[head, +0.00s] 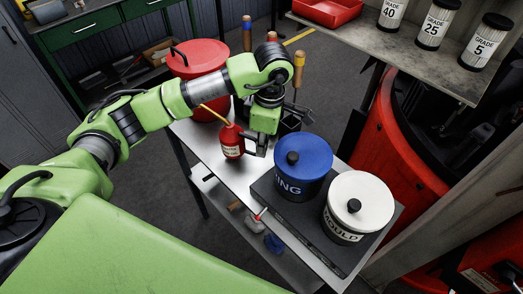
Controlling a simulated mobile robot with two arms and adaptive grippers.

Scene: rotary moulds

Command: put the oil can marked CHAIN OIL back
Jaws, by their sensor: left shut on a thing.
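A small red oil can (231,145) with a thin yellow spout and a pale label is at the left edge of the metal table (205,143). The label is too small to read. My left gripper (253,145) comes down on the can's right side and is shut on it. The can looks upright; I cannot tell whether its base touches the table. My right gripper is not in view.
A large red lidded can (198,62) stands behind. A blue pot (303,167) and a white pot (357,205) stand on a dark mat (292,220) in front. Several upright wooden-handled tools (299,66) are behind. A shelf (455,65) holds jars marked GRADE.

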